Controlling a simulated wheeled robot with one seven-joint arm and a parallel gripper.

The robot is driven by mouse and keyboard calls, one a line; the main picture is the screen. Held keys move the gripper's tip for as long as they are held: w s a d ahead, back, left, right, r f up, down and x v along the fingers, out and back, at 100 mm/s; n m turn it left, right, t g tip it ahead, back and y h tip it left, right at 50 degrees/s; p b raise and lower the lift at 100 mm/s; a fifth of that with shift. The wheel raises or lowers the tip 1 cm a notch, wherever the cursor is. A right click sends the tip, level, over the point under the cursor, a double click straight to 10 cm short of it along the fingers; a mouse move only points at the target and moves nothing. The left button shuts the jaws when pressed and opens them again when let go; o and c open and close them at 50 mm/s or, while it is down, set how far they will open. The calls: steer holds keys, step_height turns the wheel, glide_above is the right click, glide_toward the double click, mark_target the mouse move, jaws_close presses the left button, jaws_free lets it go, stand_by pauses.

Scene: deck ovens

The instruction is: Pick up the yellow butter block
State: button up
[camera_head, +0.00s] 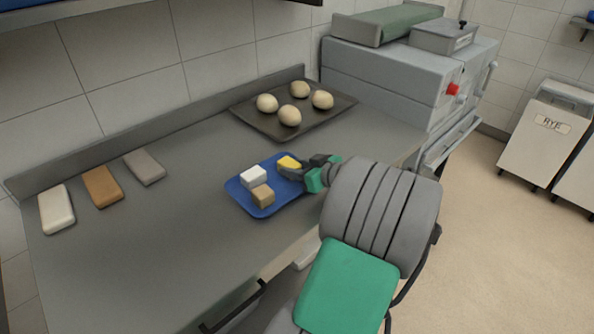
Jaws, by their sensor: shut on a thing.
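The yellow butter block (288,162) is at the far right part of a small blue tray (236,194) on the grey counter. My gripper (292,169) reaches in from the right and is shut on the yellow block, partly hiding it. I cannot tell whether the block still touches the tray. A white block (253,177) and a tan block (263,196) sit on the same tray, to the left of and nearer than the yellow one.
A dark baking tray (252,117) with several dough balls lies behind the blue tray. White, brown and grey slabs (103,187) lie at the left. A grey machine (385,80) stands at the counter's far right end. The counter's left front is clear.

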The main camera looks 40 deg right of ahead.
jaws_close()
steer(key=shift+r, duration=0.1)
